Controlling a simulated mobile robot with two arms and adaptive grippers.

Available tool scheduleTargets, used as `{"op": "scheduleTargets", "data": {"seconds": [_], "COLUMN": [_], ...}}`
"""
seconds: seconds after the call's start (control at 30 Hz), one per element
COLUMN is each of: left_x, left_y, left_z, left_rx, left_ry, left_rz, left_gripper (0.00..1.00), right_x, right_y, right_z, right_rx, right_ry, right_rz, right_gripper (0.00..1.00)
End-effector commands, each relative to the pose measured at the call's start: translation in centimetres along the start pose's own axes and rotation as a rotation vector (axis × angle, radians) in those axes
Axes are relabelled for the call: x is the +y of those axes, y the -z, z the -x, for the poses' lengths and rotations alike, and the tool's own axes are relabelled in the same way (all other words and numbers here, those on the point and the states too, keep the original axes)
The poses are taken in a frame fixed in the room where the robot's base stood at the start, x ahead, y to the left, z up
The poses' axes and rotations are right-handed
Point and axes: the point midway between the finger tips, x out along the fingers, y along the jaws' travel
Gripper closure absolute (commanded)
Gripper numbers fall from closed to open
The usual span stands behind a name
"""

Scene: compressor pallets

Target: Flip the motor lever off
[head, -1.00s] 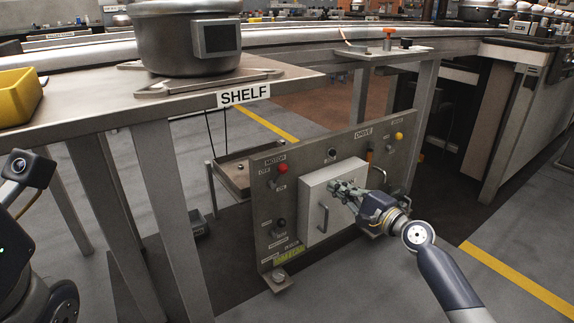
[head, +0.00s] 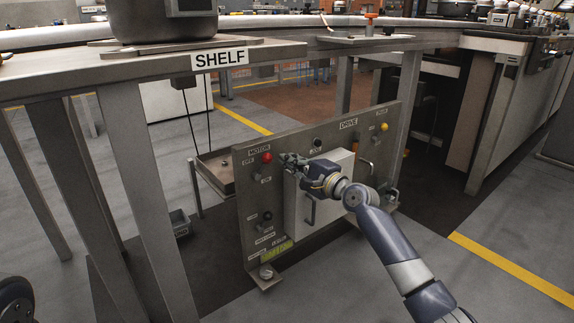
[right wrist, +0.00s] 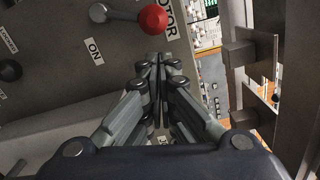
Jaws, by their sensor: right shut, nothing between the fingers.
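The motor lever (head: 267,157) has a red knob and sits under the MOTOR label, at the upper left of the grey panel (head: 246,200). In the right wrist view the lever's red knob (right wrist: 153,19) is on a grey arm pointing towards the MOTOR label, with the ON label (right wrist: 94,51) nearby. My right gripper (head: 286,159) is shut and empty, just right of the knob in the head view. In the right wrist view its fingertips (right wrist: 158,62) lie below the knob; a gap shows, and I see no contact. My left gripper is out of view.
A white box (head: 322,190) with a handle stands out from the panel under my right gripper. The shelf table (head: 130,70) stands at the left, with a small tray (head: 215,172) behind the panel.

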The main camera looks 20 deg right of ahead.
Motion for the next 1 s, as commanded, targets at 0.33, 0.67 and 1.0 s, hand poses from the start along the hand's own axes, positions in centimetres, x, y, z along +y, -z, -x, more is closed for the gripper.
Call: {"op": "scheduleTargets", "data": {"seconds": [0.33,0.67,1.0], "left_x": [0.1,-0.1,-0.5], "left_y": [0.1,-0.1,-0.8], "left_z": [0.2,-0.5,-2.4], "left_rx": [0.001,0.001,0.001], "left_ry": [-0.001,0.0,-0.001], "left_rz": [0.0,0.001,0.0], "left_gripper": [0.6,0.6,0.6], "right_x": [0.1,-0.3,-0.5], "right_y": [-1.2,-1.5,-2.7], "right_z": [-0.3,-0.3,-0.5], "right_rx": [0.001,0.0,-0.001], "right_ry": [0.0,-0.002,-0.007], "right_rz": [-0.001,0.015,0.107], "right_gripper": [1.0,1.0,1.0]}}
